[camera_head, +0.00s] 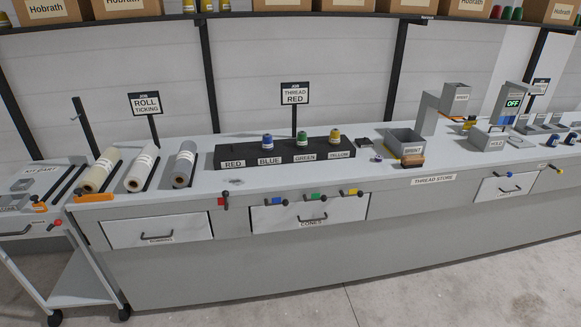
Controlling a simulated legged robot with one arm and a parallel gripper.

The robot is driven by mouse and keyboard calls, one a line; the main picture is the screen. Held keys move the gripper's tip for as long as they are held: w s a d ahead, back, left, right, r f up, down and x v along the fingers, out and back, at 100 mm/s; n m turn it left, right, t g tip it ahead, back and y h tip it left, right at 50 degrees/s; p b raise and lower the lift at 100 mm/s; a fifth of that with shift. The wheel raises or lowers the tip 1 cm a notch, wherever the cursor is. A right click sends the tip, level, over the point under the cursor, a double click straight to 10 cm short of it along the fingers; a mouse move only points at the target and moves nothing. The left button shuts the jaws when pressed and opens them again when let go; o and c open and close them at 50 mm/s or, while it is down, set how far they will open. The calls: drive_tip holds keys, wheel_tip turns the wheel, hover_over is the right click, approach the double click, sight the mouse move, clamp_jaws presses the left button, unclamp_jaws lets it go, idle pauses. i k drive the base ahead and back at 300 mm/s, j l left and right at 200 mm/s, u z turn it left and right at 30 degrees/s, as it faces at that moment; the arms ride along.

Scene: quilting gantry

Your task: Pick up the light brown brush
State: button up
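A small brown block-like thing (412,161) lies on the long grey bench, at the front of a grey open bin (405,142) right of centre. It may be the light brown brush, but it is too small for me to make out bristles or a handle. My gripper and arm are not in view.
The long bench (350,172) holds fabric rolls (98,170) at left and a black rack (228,156) with blue, green and yellow cones. A sewing-like grey machine (452,100) stands at right. A trolley (85,275) stands far left. The floor in front is clear.

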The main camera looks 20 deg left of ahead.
sight(416, 161)
drive_tip(key=i+j, duration=0.1)
drive_tip(key=i, duration=0.5)
drive_tip(key=i+j+z, duration=0.1)
drive_tip(key=i, duration=0.5)
drive_tip(key=i+j, duration=0.15)
drive_tip(key=i, duration=0.45)
drive_tip(key=i+j+z, duration=0.1)
drive_tip(key=i, duration=0.45)
